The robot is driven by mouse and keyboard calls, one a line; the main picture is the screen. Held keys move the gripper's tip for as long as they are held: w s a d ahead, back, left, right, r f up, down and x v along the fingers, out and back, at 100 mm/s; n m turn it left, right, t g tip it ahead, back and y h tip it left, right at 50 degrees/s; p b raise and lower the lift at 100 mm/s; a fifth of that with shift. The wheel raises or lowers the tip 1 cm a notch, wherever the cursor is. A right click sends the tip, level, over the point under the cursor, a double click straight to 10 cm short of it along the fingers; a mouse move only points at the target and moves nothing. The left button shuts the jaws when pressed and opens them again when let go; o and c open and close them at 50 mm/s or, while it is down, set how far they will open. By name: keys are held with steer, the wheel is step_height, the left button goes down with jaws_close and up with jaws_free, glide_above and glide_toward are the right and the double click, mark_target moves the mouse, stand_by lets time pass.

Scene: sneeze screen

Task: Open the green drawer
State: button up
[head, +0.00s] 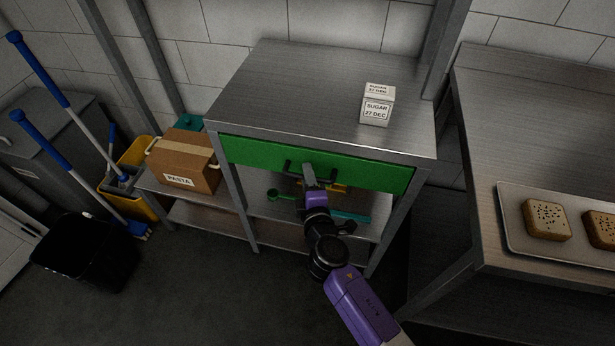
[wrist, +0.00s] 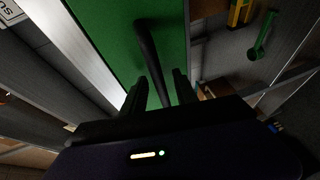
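The green drawer (head: 262,154) is under the metal table top, and its front looks flush with the frame. Its dark bar handle (head: 342,182) is partly hidden behind my gripper in the head view. In the wrist view the green front (wrist: 110,35) fills the upper middle, and the black handle (wrist: 150,55) runs down between my fingers. My gripper (head: 312,172) is at the handle, its fingers (wrist: 158,90) apart on either side of the bar. Narrow gaps show beside the bar, so the fingers do not look closed on it.
A sugar box (head: 376,108) stands on the metal table top (head: 300,90). A lower shelf holds a green ladle (head: 280,195) and other utensils. A pasta box (head: 185,160) is at left, with a black bin (head: 85,255) on the floor. A second table (head: 490,110) with a bread tray (head: 512,225) is at right.

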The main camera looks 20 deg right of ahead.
steer(key=shift+w, duration=0.1)
jaws_close()
stand_by(1.4)
